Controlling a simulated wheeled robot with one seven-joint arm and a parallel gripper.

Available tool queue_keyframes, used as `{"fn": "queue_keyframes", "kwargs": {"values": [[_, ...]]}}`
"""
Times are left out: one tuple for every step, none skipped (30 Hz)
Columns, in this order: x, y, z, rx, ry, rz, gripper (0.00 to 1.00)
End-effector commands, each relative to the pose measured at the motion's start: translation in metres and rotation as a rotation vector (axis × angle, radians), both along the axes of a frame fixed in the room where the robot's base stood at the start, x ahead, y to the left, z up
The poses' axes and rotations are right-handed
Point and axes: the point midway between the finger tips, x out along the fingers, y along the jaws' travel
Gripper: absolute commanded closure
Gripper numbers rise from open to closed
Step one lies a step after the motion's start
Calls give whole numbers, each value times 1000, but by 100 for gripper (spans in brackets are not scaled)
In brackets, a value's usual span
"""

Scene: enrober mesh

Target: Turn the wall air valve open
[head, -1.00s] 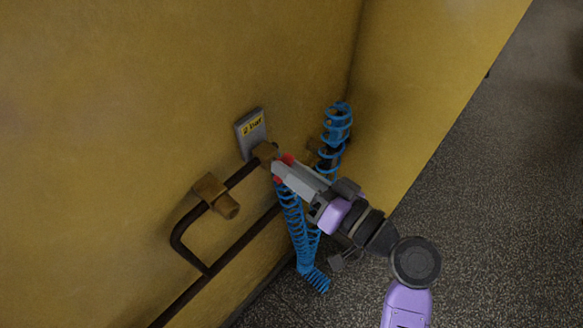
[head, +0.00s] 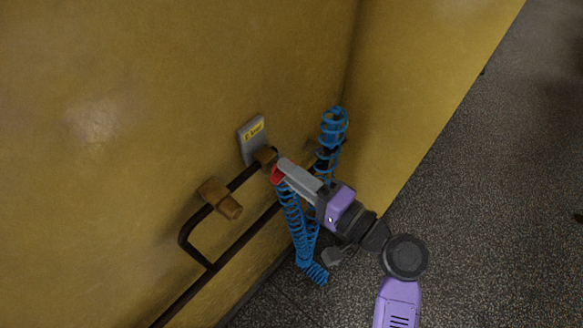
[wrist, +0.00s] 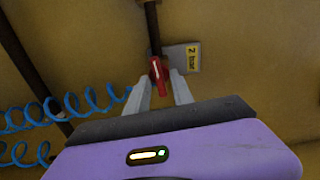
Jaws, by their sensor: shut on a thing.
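The wall air valve shows as a red handle (head: 280,171) on a brass body (head: 265,157) at the end of a dark pipe on the yellow wall. In the wrist view the red handle (wrist: 158,75) lies between my two grey fingers, lengthwise along the pipe's line. My gripper (head: 284,171) is shut on the handle; in the wrist view it (wrist: 160,88) reaches in from below. The fingers hide part of the handle in the head view. A grey plate with a yellow "2 bar" label (head: 253,132) is beside the valve.
A blue coiled hose (head: 293,222) hangs just below and behind my gripper, with more coils at the wall corner (head: 333,128). Open speckled floor (head: 490,200) lies to the right.

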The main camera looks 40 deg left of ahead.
Motion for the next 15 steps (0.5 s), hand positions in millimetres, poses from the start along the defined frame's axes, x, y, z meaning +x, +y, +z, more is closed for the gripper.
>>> {"fn": "queue_keyframes", "kwargs": {"values": [[1, -1, 0, 1, 24, -3, 100], [1, -1, 0, 2, 35, -3, 100], [1, -1, 0, 3, 50, -3, 100], [1, -1, 0, 4, 60, -3, 100], [1, -1, 0, 5, 68, -3, 100], [1, -1, -1, 5, 77, -3, 100], [1, -1, -1, 6, 84, -3, 100], [1, -1, -1, 6, 89, -3, 100], [1, -1, -1, 7, 95, -3, 100], [1, -1, -1, 7, 98, -3, 100], [1, -1, -1, 7, 101, -3, 100], [1, -1, -1, 7, 103, -3, 100], [1, -1, -1, 7, 104, -3, 100], [1, -1, -1, 7, 105, -3, 100], [1, -1, -2, 8, 106, -3, 100]]}}
